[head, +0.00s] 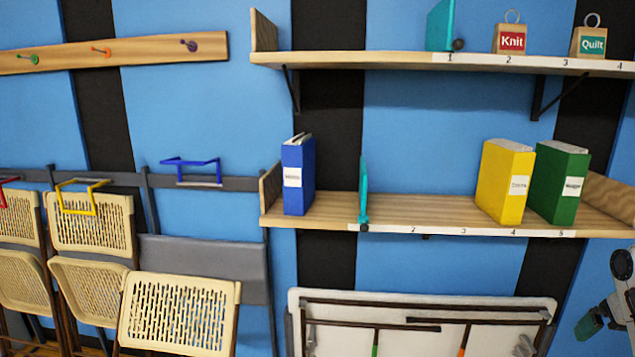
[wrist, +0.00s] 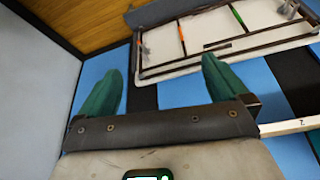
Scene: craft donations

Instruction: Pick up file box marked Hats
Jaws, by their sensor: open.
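Three file boxes stand upright on the lower shelf in the head view. A blue one (head: 299,175) is at the left end. A yellow one (head: 506,180) and a green one (head: 558,182) stand side by side at the right. Each has a white label, too small and blurred to read surely, so I cannot tell which says Hats. My gripper (wrist: 162,65) is open and empty in the wrist view, with its two green fingers wide apart. In the head view, part of it shows at the lower right edge, below the shelf and apart from the boxes.
The lower shelf (head: 430,212) also holds a teal divider (head: 363,192), with bare board between it and the yellow box. An upper shelf (head: 370,60) carries Knit (head: 509,39) and Quilt (head: 588,42) weights. A folded table (head: 420,325) leans below; folding chairs (head: 180,315) are at left.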

